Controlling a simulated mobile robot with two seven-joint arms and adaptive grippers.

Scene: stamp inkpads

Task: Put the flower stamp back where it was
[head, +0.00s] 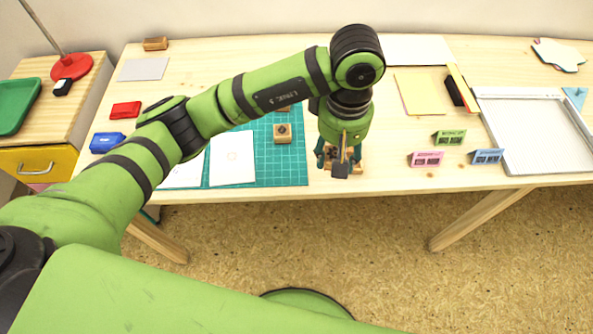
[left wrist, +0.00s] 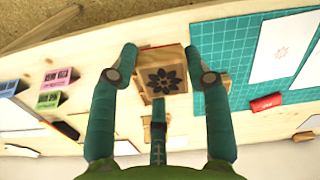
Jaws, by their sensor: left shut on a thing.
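The flower stamp (left wrist: 163,80) is a light wooden block with a dark flower on the face turned to the left wrist camera. My left gripper (left wrist: 162,62) has its two fingers on either side of the block and is shut on it. In the head view my left gripper (head: 340,160) is over the table's front edge, right of the green cutting mat (head: 296,172). The arm and fingers hide most of the held stamp there. My right gripper is not in view.
Another wooden stamp (head: 283,133) stands on the mat beside white paper (head: 232,158). Green (head: 450,137), pink (head: 427,159) and blue (head: 487,156) label stands are to the right, before a pale tray (head: 535,165). Red (head: 125,110) and blue (head: 107,142) pads lie left.

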